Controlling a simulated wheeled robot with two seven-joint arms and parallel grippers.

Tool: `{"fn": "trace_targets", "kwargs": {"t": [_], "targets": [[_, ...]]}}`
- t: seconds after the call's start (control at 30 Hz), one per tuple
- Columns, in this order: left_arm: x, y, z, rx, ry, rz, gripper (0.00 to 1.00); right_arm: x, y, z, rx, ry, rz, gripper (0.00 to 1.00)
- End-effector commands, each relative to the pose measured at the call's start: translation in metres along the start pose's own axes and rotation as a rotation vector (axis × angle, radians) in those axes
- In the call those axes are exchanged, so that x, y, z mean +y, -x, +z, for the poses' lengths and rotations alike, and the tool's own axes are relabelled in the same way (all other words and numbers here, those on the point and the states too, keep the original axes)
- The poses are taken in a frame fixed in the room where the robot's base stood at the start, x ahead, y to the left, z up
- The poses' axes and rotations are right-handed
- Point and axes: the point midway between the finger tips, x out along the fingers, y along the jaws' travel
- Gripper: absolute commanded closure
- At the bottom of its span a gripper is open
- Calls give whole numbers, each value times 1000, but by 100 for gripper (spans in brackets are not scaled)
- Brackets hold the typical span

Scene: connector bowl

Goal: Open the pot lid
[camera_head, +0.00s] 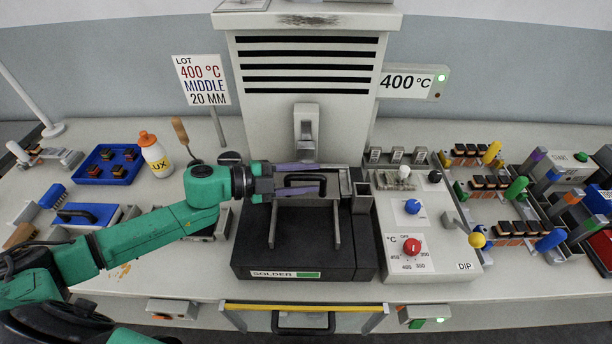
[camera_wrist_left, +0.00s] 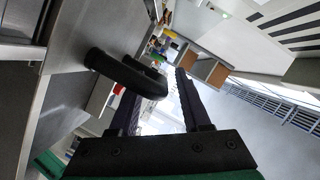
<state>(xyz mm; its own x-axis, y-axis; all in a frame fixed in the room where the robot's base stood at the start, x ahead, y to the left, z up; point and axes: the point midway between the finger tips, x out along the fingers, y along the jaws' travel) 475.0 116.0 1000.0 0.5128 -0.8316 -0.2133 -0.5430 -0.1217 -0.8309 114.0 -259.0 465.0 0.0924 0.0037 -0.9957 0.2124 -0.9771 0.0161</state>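The solder pot (camera_head: 304,257) is a dark block with a SOLDER label, in the middle of the bench in the head view. Its grey metal lid (camera_head: 344,183) lies at the back of the block and has a black bar handle (camera_head: 300,181). My left gripper (camera_head: 318,180) reaches in from the left over the lid. Its two fingers are apart, one on each side of the handle. In the left wrist view the curved black handle (camera_wrist_left: 122,74) shows by the fingertips. I cannot tell if a finger touches it. My right gripper is not in view.
A control panel (camera_head: 443,220) with blue and red knobs stands right of the pot. Coloured connectors and racks crowd the right side. A flux bottle (camera_head: 155,154), a brush (camera_head: 181,131) and a blue tray (camera_head: 107,166) sit at the left. A grey tower (camera_head: 305,110) rises behind.

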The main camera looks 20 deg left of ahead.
Motion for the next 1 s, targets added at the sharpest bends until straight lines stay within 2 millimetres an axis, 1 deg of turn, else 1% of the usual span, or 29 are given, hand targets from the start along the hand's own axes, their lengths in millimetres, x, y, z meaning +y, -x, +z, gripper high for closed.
{"fn": "trace_targets", "kwargs": {"t": [0.03, 0.07, 0.1, 1.0], "targets": [[0, 0, 0, 0, 0, 0, 73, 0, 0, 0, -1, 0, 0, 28], [0, 0, 0, 0, 0, 0, 85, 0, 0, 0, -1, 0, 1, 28], [0, 0, 0, 0, 0, 0, 100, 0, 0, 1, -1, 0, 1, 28], [-1, 0, 0, 0, 1, -3, 100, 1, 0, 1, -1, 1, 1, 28]]}}
